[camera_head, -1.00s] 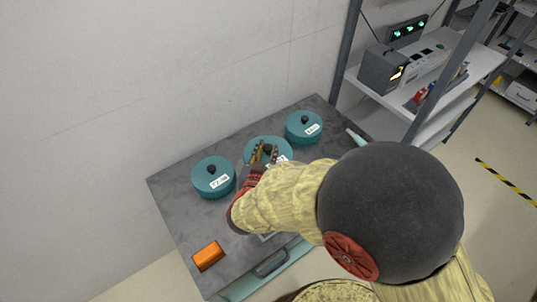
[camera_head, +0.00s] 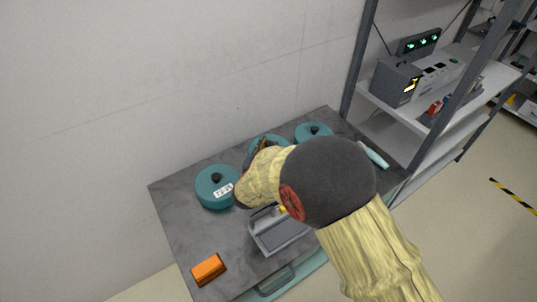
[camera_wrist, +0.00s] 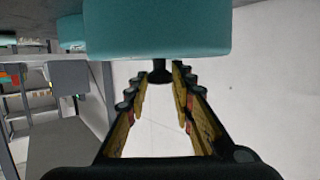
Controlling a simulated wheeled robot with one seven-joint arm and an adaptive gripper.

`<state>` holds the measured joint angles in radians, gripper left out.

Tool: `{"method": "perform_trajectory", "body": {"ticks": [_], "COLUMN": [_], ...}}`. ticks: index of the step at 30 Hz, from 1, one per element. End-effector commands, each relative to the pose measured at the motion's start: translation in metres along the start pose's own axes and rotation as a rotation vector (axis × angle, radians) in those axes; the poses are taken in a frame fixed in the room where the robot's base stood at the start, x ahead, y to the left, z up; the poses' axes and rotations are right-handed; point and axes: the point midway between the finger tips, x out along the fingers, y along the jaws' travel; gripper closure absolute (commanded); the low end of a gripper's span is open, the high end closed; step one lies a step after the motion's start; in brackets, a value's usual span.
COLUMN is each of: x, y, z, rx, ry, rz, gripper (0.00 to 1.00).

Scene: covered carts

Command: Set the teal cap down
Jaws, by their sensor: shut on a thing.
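Three round teal caps show on a dark grey cart top (camera_head: 180,230) in the head view. The left cap (camera_head: 212,197) has a black knob and a white label. The middle cap (camera_head: 256,142) is mostly behind my arm and gripper (camera_head: 262,146). The right cap (camera_head: 313,130) is partly covered by my arm. In the wrist view, my gripper (camera_wrist: 161,78) is shut on the black knob of a teal cap (camera_wrist: 158,30), which fills the top of that view. Whether the held cap touches the surface below is hidden.
An orange block (camera_head: 208,269) lies at the cart's front left. A grey tray (camera_head: 262,240) sits in front of the caps, partly under my arm. A pale teal handle-like thing (camera_head: 375,155) lies at the right edge. A shelf with devices (camera_head: 395,82) stands right; a wall is behind.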

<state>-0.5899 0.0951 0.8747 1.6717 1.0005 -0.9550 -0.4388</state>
Motion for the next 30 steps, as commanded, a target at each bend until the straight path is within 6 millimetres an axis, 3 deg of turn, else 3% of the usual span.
{"method": "perform_trajectory", "body": {"ticks": [7,19,20,30], "x": [0.015,0.015,0.015,0.015], "y": [-0.002,-0.002,-0.002,-0.002], "z": [0.033,0.036,0.037,0.036], "rx": [-0.001,-0.001,-0.001,0.0], "ry": [-0.001,-0.001,-0.001,-0.001], "rz": [0.0,0.0,0.0,0.0], "gripper": [1.0,1.0,0.75,0.58]}}
